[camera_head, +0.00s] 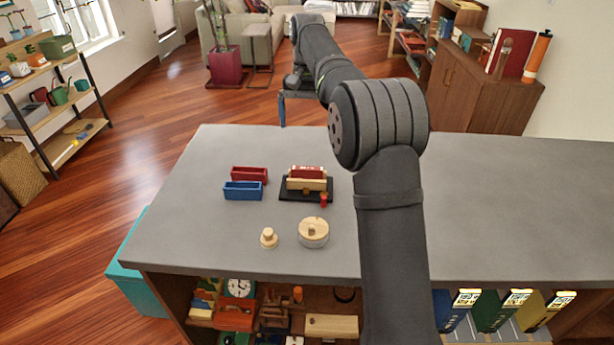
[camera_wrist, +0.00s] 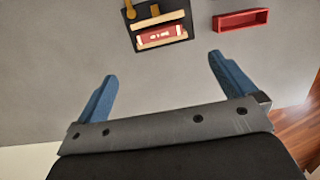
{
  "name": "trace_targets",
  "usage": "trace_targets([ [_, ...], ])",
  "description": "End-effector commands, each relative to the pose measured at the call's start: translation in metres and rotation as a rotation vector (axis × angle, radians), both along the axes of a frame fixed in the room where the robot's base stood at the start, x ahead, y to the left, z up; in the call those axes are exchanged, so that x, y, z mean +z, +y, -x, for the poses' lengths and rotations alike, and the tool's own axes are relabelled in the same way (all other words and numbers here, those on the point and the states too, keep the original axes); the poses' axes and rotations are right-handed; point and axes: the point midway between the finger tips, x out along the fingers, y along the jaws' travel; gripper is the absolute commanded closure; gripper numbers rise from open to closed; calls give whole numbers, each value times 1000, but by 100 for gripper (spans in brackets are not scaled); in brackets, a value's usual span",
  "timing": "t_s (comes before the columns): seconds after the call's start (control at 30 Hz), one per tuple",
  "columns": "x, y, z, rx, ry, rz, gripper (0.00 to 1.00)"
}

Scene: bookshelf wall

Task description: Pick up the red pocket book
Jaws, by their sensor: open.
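The red pocket book (camera_head: 307,172) sits between pale wooden sides of a small holder (camera_head: 306,185) on a black base (camera_head: 291,196). In the wrist view the red book (camera_wrist: 158,33) lies between two pale wooden strips on the dark base (camera_wrist: 187,27). My gripper (camera_wrist: 162,68) is open and empty, its two blue fingers pointing toward the book with bare grey counter between. In the head view my gripper (camera_head: 283,108) shows in part beyond the counter's far edge; the rest is hidden by my arm.
A red tray (camera_head: 249,174) and a blue tray (camera_head: 243,191) stand left of the holder. A small red piece (camera_head: 323,200) is at its front right. A round wooden box (camera_head: 313,233) and a wooden knob (camera_head: 268,239) are nearer. The right counter (camera_head: 510,200) is clear.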

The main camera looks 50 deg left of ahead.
Motion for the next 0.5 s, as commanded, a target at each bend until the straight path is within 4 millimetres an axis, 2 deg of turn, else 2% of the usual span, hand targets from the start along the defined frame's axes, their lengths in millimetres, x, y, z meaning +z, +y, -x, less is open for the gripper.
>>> trace_targets([
  [0.5, -101, -9, 9, 1, 2, 2, 0],
])
